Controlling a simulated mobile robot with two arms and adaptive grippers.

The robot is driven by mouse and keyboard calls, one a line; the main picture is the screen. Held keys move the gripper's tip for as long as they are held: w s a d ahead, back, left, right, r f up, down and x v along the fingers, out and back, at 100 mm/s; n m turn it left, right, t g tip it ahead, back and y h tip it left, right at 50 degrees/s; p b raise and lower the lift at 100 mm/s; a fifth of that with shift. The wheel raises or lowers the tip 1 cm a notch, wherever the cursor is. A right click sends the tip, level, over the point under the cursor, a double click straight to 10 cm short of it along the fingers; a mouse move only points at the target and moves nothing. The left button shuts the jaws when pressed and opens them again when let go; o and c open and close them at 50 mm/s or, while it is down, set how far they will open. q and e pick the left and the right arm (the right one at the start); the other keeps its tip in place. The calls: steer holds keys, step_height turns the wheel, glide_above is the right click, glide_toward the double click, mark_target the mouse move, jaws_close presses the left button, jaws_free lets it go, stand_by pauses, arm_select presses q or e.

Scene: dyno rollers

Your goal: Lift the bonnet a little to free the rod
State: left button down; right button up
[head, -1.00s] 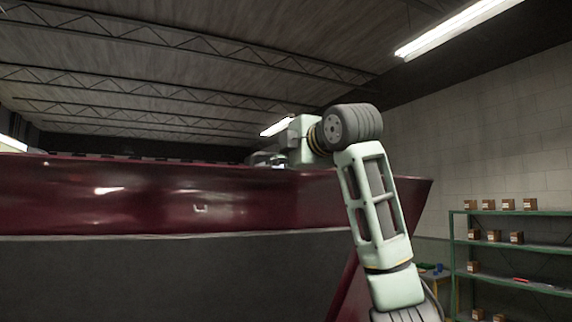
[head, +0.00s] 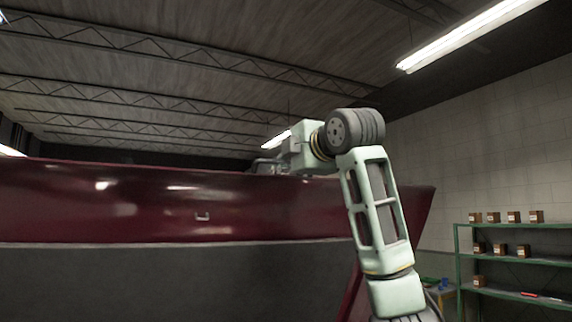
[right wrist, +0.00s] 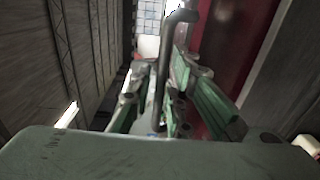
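The dark red bonnet (head: 120,205) stands raised across the left and middle of the head view, its top edge near my right arm. In the right wrist view the bonnet (right wrist: 235,55) is a red strip at upper right. A grey rod (right wrist: 164,70) with a bent end runs between the green fingers of my right gripper (right wrist: 165,85). The fingers converge and look shut on it. In the head view my right gripper is at the bonnet's top edge, mostly hidden, with a bit of grey rod (head: 262,161) beside it. My left gripper is not in view.
Green shelves (head: 515,260) with several small boxes stand by the wall at right. Part of a table with a blue item shows left of them. Ceiling trusses and a bright lamp are overhead.

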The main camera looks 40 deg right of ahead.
steer(key=v, duration=1.1)
steer(key=shift+s, duration=0.15)
